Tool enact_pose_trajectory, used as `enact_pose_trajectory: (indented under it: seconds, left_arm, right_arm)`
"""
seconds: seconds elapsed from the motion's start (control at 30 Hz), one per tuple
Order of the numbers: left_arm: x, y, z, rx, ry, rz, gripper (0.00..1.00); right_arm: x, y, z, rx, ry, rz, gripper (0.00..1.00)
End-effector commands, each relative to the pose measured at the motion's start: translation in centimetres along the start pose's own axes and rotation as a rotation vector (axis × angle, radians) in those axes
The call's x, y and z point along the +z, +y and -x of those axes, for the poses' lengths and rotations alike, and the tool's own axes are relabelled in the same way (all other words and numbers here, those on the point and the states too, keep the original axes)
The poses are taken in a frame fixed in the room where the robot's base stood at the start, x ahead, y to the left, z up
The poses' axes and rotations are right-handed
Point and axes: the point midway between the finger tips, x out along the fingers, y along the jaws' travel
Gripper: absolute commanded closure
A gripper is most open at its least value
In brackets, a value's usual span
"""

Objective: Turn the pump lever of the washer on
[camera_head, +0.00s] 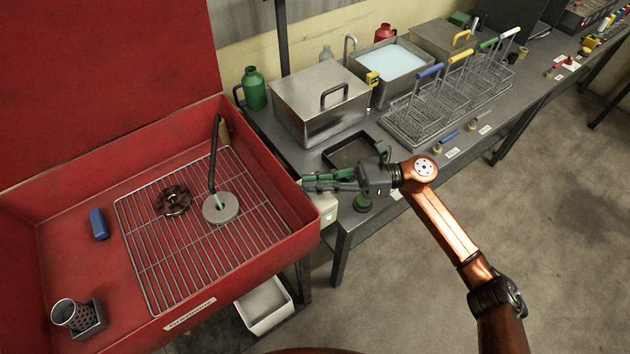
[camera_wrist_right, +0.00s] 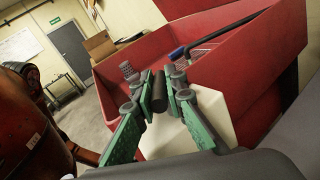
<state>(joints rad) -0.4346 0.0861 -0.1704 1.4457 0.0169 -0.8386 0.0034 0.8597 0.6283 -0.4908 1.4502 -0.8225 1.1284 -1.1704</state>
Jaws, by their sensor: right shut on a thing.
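The red washer (camera_head: 265,160) stands at the left with its lid up; its red wall also shows in the wrist view (camera_wrist_right: 255,65). A pale box (camera_head: 326,208) is on the washer's right outer side, and it shows behind the fingers in the wrist view (camera_wrist_right: 185,135). My right gripper (camera_head: 308,184) is at that side wall, above the box. In the wrist view its green fingers are closed around a short dark bar, the pump lever (camera_wrist_right: 159,104). The fingers hide the lever in the head view. My left gripper is not in view.
Inside the washer are a wire rack (camera_head: 150,240), a dark gear-like part (camera_head: 173,201), a round grey part (camera_head: 220,209) and a blue block (camera_head: 98,224). A grey bench (camera_head: 410,165) with a steel box (camera_head: 320,105) and wire baskets (camera_head: 440,100) stands behind my right arm. A white bin (camera_head: 264,306) is below.

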Motion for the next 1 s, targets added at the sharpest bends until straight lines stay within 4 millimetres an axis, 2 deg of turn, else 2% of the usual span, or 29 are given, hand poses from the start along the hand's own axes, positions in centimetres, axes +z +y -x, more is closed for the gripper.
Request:
enact_pose_trajectory:
  seconds: [0.07, 0.1, 0.33, 0.67, 0.77, 1.0]
  left_arm:
    - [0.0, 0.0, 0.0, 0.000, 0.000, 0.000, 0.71]
    - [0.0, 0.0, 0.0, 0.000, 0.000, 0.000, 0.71]
    - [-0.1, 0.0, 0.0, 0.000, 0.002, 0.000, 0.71]
    - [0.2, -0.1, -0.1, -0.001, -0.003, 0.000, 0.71]
    - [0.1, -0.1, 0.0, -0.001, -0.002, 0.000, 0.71]
    - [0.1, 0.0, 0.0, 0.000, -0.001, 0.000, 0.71]
  right_arm:
    - [-0.1, -0.1, 0.1, -0.003, 0.001, -0.001, 1.00]
    - [-0.1, -0.1, 0.1, -0.003, 0.001, -0.001, 0.87]
    - [0.0, -0.1, 0.0, -0.001, 0.001, -0.001, 0.71]
    - [0.0, -0.1, 0.3, -0.001, 0.000, 0.000, 0.71]
    - [0.0, -0.1, 1.4, -0.002, 0.000, 0.000, 0.71]
    - [-0.1, -0.2, 6.2, -0.005, 0.001, -0.002, 0.71]
